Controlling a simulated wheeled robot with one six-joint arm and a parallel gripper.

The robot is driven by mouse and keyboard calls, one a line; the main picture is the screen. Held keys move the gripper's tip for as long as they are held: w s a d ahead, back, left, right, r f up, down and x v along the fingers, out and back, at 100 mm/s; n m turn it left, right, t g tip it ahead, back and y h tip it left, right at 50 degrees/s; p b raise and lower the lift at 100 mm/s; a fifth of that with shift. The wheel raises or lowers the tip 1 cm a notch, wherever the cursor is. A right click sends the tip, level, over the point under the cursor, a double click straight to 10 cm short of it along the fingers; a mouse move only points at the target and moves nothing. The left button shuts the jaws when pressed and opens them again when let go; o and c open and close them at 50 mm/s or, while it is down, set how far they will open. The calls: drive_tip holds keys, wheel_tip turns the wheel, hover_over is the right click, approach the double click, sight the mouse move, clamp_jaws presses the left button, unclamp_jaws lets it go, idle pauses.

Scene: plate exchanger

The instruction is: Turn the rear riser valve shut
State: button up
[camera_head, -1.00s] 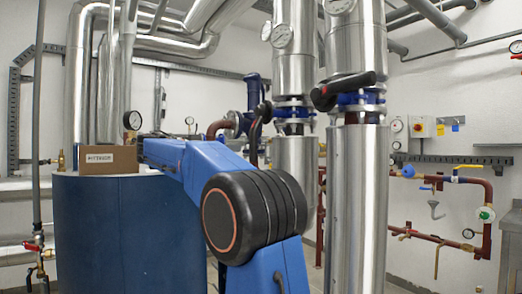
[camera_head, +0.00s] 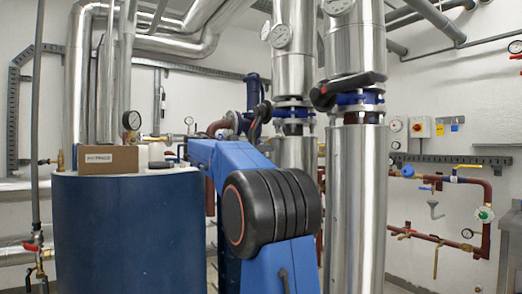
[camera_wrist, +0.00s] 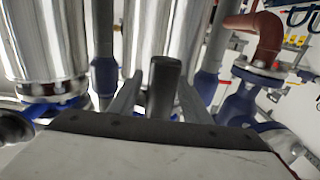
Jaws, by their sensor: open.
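The rear riser (camera_head: 294,52) is a silver-clad pipe left of the front one, with a blue valve body (camera_head: 292,103) between flanges. Its dark lever (camera_head: 260,112) points left, partly hidden near my blue arm. In the wrist view, a dark grey bar (camera_wrist: 164,76), apparently this lever's handle, stands between the two light grey fingers of my gripper (camera_wrist: 160,98). The gripper is open, with a finger on each side of the bar. I cannot tell whether either finger touches it. My arm hides the gripper in the head view.
The front riser (camera_head: 357,200) stands close on the right, with its own black lever (camera_head: 346,90). A blue tank (camera_head: 128,235) with a cardboard box (camera_head: 110,160) on top stands left. Brown pipework (camera_head: 487,215) lines the right wall. A brown elbow (camera_wrist: 266,32) is right in the wrist view.

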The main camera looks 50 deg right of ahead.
clamp_jaws()
drive_tip(key=s+a+r+n, duration=0.2)
drive_tip(key=s+r+n, duration=0.2)
drive_tip(key=s+n, duration=0.45)
drive_tip(key=s+a+r+n, duration=0.1)
drive_tip(key=s+r+n, duration=0.4)
drive_tip(key=r+n, duration=0.4)
drive_tip(key=shift+r, duration=0.55)
drive_tip(key=shift+a+r+n, duration=0.1)
drive_tip(key=shift+r+n, duration=0.05)
drive_tip(key=shift+n, duration=0.1)
idle(0.4)
unclamp_jaws()
